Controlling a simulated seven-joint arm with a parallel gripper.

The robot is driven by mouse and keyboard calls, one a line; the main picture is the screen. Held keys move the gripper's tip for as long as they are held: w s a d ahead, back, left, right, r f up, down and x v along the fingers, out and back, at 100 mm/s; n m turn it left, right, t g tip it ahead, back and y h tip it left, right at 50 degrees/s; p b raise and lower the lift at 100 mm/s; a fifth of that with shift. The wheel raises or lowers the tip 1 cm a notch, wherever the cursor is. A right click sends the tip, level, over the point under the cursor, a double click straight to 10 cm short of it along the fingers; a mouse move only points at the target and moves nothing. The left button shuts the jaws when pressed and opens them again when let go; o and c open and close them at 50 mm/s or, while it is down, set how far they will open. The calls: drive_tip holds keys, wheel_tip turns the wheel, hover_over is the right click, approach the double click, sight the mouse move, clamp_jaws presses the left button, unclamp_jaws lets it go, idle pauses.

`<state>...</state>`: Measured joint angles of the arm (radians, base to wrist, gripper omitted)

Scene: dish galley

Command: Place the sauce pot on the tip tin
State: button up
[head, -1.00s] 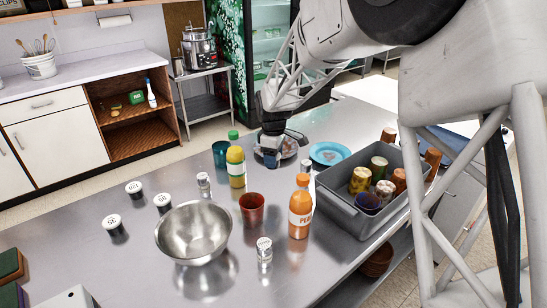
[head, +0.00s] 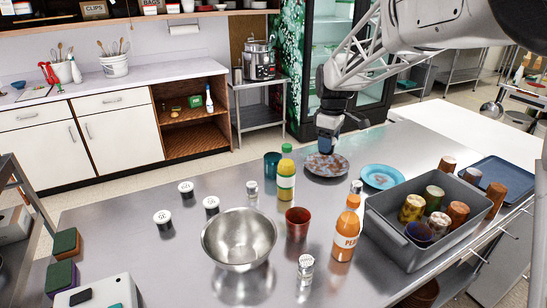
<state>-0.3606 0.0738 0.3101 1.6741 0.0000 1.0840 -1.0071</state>
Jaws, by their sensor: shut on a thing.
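My gripper (head: 328,151) points down just above a round, mottled brown and blue-grey dish (head: 326,168) on the steel counter. Its fingers look shut, and whatever is between them is too small and too covered by the blue-grey fingers to make out. I cannot tell whether the mottled dish is the tip tin. No thing in view is clearly the sauce pot. A small dark purple cup (head: 419,233) lies at the near end of the grey bin (head: 393,240), right of my gripper.
A blue plate (head: 382,177) lies right of the mottled dish. A teal cup (head: 272,165), a yellow-green bottle (head: 286,180), a red cup (head: 297,222), an orange bottle (head: 346,235) and a steel bowl (head: 239,240) stand nearer. The counter's left middle holds several black-and-white shakers (head: 163,219).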

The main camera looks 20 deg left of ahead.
drive_tip(key=shift+r, duration=0.95)
drive_tip(key=shift+w+a+r, duration=0.2)
drive_tip(key=w+a, duration=0.7)
drive_tip(key=a, duration=0.3)
hover_over(274, 156)
drive_tip(key=shift+f, duration=2.6)
drive_tip(key=shift+f, duration=2.5)
drive_tip(key=shift+f, duration=2.5)
